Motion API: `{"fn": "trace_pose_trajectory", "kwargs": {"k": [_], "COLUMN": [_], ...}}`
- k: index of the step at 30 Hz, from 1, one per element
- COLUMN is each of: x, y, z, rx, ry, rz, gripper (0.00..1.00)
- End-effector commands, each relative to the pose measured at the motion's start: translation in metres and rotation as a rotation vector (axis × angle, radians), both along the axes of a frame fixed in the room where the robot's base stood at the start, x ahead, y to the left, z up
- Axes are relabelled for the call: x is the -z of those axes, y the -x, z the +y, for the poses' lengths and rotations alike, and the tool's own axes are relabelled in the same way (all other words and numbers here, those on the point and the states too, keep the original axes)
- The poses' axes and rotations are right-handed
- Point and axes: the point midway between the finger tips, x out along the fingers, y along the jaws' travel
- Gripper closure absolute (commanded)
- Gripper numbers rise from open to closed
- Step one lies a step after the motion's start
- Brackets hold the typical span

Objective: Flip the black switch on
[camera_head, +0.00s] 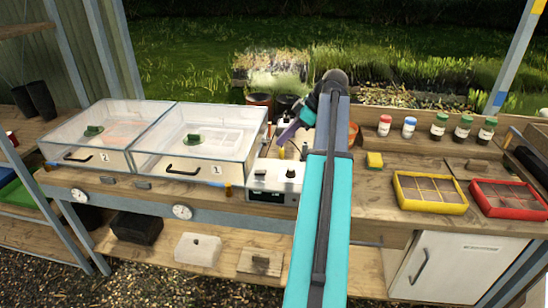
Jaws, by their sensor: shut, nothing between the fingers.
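A white control box (273,182) stands on the bench to the right of the clear boxes. A dark knob-like part (291,173) shows on its top, and a display is on its front. I cannot make out for certain which part is the black switch, or its position; my arm covers the area at the box's right. My gripper (284,143) is beyond the control box and above the bench, pointing down and to the left. It looks shut and empty, apart from the box. Its fingertips are small and partly unclear.
Clear lidded boxes marked 2 (85,140) and 1 (195,145) fill the bench's left. A yellow tray (430,208), a red tray (510,213), a yellow sponge (375,160) and several capped bottles (438,125) stand at right. Some bare wood (385,188) lies right of my arm.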

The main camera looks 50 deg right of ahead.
Motion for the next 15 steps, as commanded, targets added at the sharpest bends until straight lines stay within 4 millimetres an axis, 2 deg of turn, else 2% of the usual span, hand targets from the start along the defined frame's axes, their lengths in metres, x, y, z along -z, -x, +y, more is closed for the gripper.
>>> {"fn": "trace_pose_trajectory", "kwargs": {"k": [8,15], "x": [0.013,0.035], "y": [-0.006,-0.019], "z": [0.004,0.012], "rx": [0.003,0.004], "ry": [-0.002,-0.001], "rz": [0.001,0.001], "gripper": [1.0,1.0]}}
